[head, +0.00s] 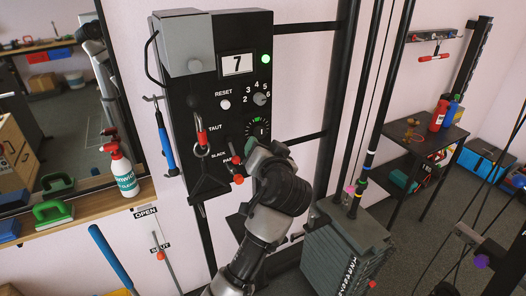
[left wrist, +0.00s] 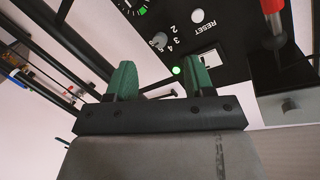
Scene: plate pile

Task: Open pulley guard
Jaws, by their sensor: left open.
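A grey box-shaped cover (head: 183,42) with a round grey knob (head: 195,66) sits at the top left of the black control panel (head: 225,160); it looks like the pulley guard and appears closed. My right gripper is not in view.
The panel carries a display reading 7, a lit green lamp (head: 266,59), a dial (head: 261,99), and a red-handled clip (head: 201,135). A blue-handled tool (head: 165,139) hangs on its left. A shelf with a spray bottle (head: 122,170) stands left; a weight stack (head: 342,250) stands right.

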